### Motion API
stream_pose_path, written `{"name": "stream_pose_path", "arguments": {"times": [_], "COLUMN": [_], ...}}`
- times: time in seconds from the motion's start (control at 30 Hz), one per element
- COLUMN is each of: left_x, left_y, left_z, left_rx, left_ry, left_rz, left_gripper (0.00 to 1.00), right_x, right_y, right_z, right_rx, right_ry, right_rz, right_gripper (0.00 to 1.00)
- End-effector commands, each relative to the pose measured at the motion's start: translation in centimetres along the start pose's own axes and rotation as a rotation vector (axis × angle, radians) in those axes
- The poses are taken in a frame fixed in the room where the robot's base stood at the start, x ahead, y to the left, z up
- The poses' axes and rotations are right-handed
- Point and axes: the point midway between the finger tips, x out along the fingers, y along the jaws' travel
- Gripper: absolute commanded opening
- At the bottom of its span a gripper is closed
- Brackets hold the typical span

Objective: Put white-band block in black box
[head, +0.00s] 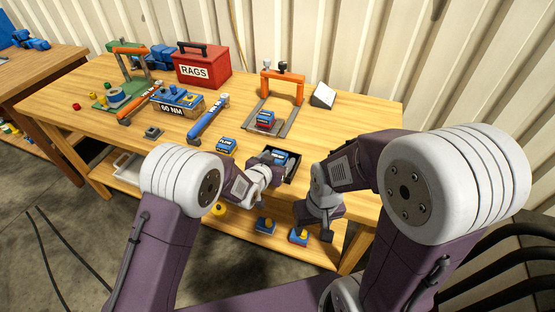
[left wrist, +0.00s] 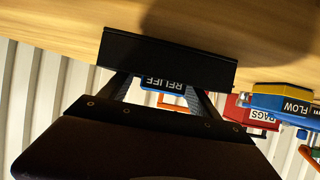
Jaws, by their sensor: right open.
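The black box (head: 293,176) stands near the front edge of the bench, and its dark wall (left wrist: 165,60) crosses the left wrist view. A blue block (head: 280,156) marked RELIEF (left wrist: 165,84) is at the box, between the fingers of my left gripper (head: 268,167). The fingers look closed on it, but their tips are hidden behind the box wall. I cannot make out a white band on this block. My right gripper (head: 326,232) is open and empty, pointing down in front of the bench edge.
A blue-and-yellow block (head: 227,146) lies left of the box. Another block (head: 265,119) sits under the orange gantry (head: 283,88). The red RAGS box (head: 203,68) and torque wrenches are behind.

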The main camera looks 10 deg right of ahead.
Motion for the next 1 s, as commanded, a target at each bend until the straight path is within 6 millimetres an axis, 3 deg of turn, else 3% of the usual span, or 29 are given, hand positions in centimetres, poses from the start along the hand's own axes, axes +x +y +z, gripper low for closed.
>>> {"name": "stream_pose_path", "arguments": {"times": [0.27,0.7,1.0], "left_x": [-1.1,-10.2,-12.1], "left_y": [0.0,0.0,0.0], "left_z": [-0.1,-0.1,-0.1], "left_rx": [0.0,0.0,0.0], "left_ry": [0.001,0.003,0.002], "left_rz": [0.0,-0.001,0.0], "left_gripper": [0.72,0.72,0.72], "right_x": [0.1,0.4,0.4], "right_y": [0.0,0.0,0.0], "right_z": [0.0,0.0,0.0], "right_rx": [0.0,0.0,0.0], "right_ry": [0.0,0.0,0.0], "right_rz": [0.0,0.0,0.0], "right_gripper": [0.54,0.54,0.54]}}
